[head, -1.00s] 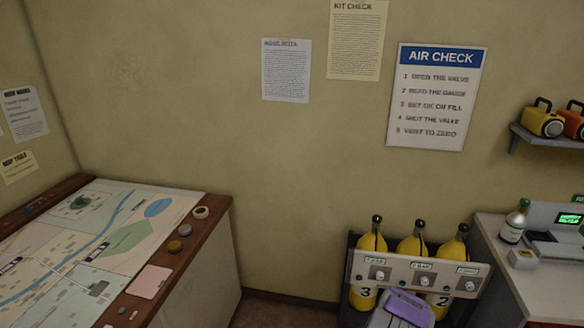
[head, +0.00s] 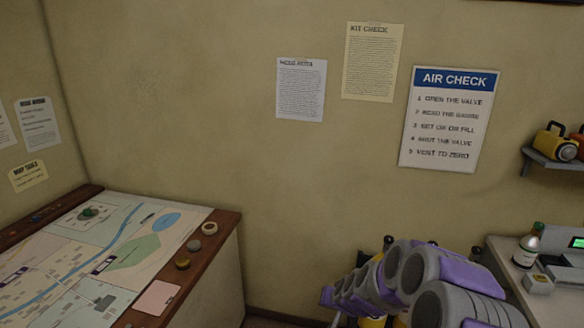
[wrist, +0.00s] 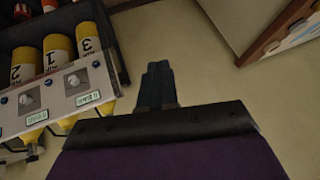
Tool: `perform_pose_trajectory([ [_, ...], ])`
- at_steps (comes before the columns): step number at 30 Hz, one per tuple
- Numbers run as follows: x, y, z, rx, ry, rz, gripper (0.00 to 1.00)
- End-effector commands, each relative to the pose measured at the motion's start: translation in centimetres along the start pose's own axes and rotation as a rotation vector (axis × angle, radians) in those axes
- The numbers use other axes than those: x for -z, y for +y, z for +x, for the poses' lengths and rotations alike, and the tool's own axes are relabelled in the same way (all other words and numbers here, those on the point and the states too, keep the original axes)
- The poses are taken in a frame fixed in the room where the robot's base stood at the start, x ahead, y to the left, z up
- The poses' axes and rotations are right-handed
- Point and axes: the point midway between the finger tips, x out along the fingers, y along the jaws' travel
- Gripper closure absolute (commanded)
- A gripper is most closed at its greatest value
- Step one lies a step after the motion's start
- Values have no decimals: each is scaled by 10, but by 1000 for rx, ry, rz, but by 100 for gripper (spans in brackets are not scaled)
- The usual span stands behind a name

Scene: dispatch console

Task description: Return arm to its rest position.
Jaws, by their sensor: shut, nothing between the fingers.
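My gripper (wrist: 157,84) shows in the wrist view with its dark fingers together and nothing between them. It is over the tan floor, to the right of the cylinder rack and touching nothing that I can see. In the head view my grey and purple arm (head: 425,285) is folded up at the lower right, in front of the rack. The gripper itself cannot be made out in the head view.
The cylinder rack (wrist: 62,98) holds yellow cylinders behind a panel of knobs. The map table (head: 152,299) is at the left. A counter (head: 517,277) with a bottle (head: 526,250) is at the right. A shelf (head: 553,161) holds yellow and orange lamps.

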Motion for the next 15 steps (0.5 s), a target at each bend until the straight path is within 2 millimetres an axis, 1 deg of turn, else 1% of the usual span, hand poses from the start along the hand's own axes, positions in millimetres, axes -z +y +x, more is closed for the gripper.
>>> perform_pose_trajectory([
  [1,-1,-10,-20,23,-21,-16,100],
  [3,-10,-24,-45,51,-67,-40,100],
  [5,-21,-32,-67,69,-112,-63,100],
  [6,-28,-36,-82,77,-138,-78,100],
  [11,-60,-49,-139,85,-246,-136,100],
  [15,-96,-53,-189,60,-345,-181,100],
])
